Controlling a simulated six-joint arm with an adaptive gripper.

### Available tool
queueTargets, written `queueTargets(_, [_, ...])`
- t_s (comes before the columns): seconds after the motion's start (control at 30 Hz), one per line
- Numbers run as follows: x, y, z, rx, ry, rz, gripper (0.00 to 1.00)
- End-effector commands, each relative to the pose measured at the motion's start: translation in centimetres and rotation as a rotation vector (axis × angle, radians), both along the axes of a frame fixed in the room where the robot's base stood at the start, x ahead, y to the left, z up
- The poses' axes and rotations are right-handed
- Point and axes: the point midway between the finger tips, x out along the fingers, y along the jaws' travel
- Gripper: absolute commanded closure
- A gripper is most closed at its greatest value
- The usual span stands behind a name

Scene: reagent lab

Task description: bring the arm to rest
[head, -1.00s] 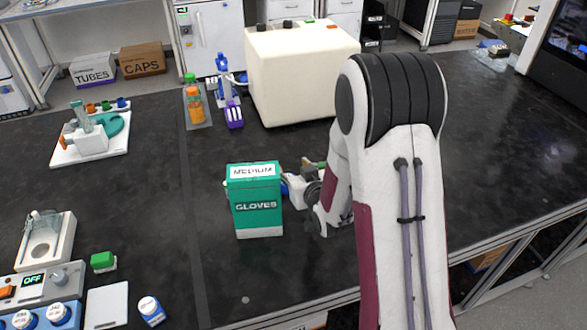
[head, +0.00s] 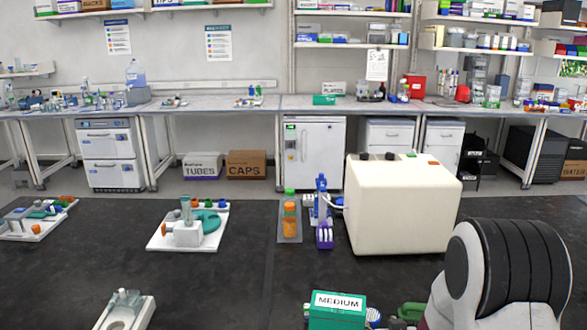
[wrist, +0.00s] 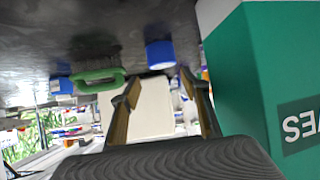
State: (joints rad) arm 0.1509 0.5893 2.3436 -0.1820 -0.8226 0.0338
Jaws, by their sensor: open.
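My gripper (wrist: 160,95) shows in the wrist view with its two fingers spread apart and nothing between them. The green glove box (wrist: 288,85) stands close beside it at the right of that view. In the head view my arm is at the lower right, and the gripper itself is hidden from that camera. The top of the glove box, marked MEDIUM (head: 337,311), shows at the bottom edge of the head view.
The dark bench (head: 90,270) has clear room at the left.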

Motion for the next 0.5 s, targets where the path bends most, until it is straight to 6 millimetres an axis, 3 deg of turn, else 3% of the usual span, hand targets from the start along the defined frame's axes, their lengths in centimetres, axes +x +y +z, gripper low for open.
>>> queueTargets(0.2, [-2.6, -0.4, -3.2, -0.004, 0.151, -0.015, 0.54])
queueTargets(0.5, [-6.2, -0.7, -4.8, -0.01, 0.327, -0.036, 0.54])
